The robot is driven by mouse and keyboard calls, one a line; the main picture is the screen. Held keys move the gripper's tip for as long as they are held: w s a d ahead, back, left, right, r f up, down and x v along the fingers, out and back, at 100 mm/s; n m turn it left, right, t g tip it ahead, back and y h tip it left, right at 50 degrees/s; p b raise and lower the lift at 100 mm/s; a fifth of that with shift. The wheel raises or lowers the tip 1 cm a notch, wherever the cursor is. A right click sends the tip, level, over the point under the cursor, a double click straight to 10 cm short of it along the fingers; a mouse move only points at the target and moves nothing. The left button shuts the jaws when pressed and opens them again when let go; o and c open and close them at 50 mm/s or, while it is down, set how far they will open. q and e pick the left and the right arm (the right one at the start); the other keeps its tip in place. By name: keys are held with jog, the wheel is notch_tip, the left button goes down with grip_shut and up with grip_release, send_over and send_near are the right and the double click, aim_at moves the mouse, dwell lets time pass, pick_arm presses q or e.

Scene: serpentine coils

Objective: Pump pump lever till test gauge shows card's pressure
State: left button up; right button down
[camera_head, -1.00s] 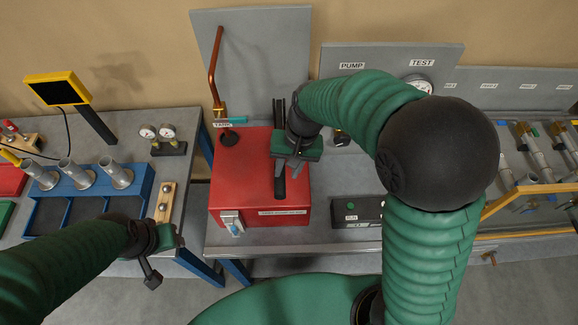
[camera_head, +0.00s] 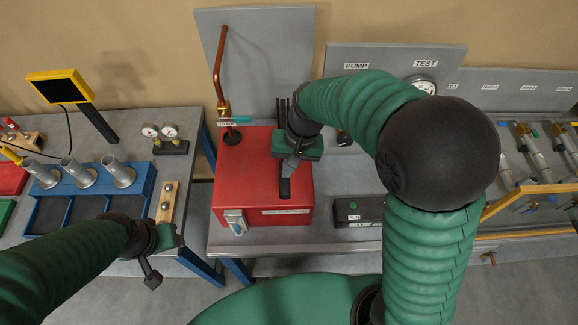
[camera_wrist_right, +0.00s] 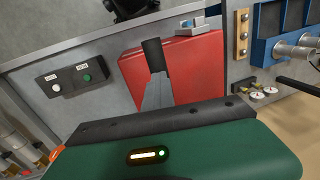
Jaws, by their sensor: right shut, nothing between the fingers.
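The red tank box (camera_head: 235,180) stands on the bench in front of me. A black lever handle (camera_head: 285,190) lies over its top; the handle also shows in the right wrist view (camera_wrist_right: 152,52). My right gripper (camera_head: 290,167) is over the box, fingers together at the handle's near part; whether they touch it I cannot tell. The rest of the lever is hidden under my wrist. The test gauge (camera_head: 422,84) on the grey panel is partly hidden by my arm and its needle is unreadable. I cannot make out the card. My left gripper (camera_head: 152,272) hangs before the left bench.
A button box (camera_head: 362,210) stands right of the red box. A copper pipe (camera_head: 219,65) with a teal-handled valve rises behind it. Left are a blue rack (camera_head: 146,185), two small gauges (camera_head: 160,131) and a yellow-framed screen (camera_head: 58,88). Tubes in a yellow-edged tray lie right.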

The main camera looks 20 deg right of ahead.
jog(key=shift+a+r, duration=0.1)
jog(key=shift+a, duration=0.75)
jog(key=shift+d, duration=0.2)
jog(key=c, duration=1.8)
grip_release()
jog(key=shift+d, duration=0.5)
jog(key=o, duration=0.5)
jog(key=shift+d, duration=0.25)
jog(key=shift+o, duration=0.9)
jog(key=shift+a, duration=0.55)
jog(key=shift+a+r, duration=0.1)
jog(key=shift+r, duration=0.1)
pick_arm(q)
jog(key=f+b, duration=0.1)
jog(key=a+f+b, duration=0.1)
jog(key=f+b, duration=0.1)
jog(key=shift+a+f, duration=0.1)
jog(key=shift+a, duration=0.05)
pick_arm(e)
jog(key=d+r, duration=0.3)
jog(key=r, duration=1.3)
jog(key=shift+s, duration=0.4)
